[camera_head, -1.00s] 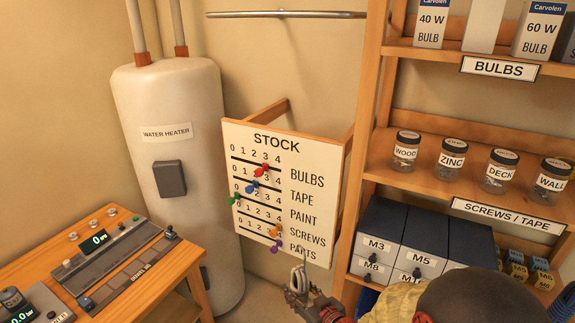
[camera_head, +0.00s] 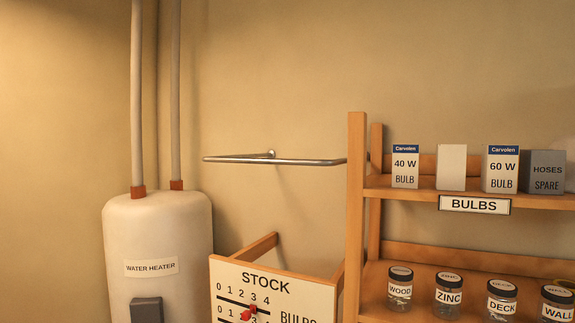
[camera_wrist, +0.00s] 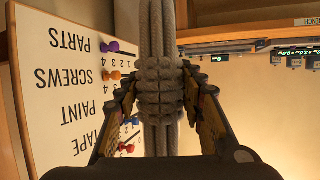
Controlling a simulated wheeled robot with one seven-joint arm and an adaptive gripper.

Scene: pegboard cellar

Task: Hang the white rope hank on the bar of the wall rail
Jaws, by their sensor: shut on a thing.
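The wall rail's metal bar (camera_head: 275,161) runs level along the wall in the head view, above the stock board and left of the shelf post. A bracket joins it to the wall near its middle. In the wrist view my gripper (camera_wrist: 160,100) is shut on the rope hank (camera_wrist: 158,75), with one finger on each side of its wrapped middle. The hank looks grey-white in this light, and its strands run up out of the picture. Its ends are cut off or hidden. My gripper and the hank are not in the head view now.
The stock board (camera_head: 262,284) with coloured pegs stands below the bar; it is close on the left in the wrist view. A wooden shelf (camera_head: 357,220) with bulb boxes and jars rises at the right. A water heater (camera_head: 158,240) stands at the left. The wall around the bar is bare.

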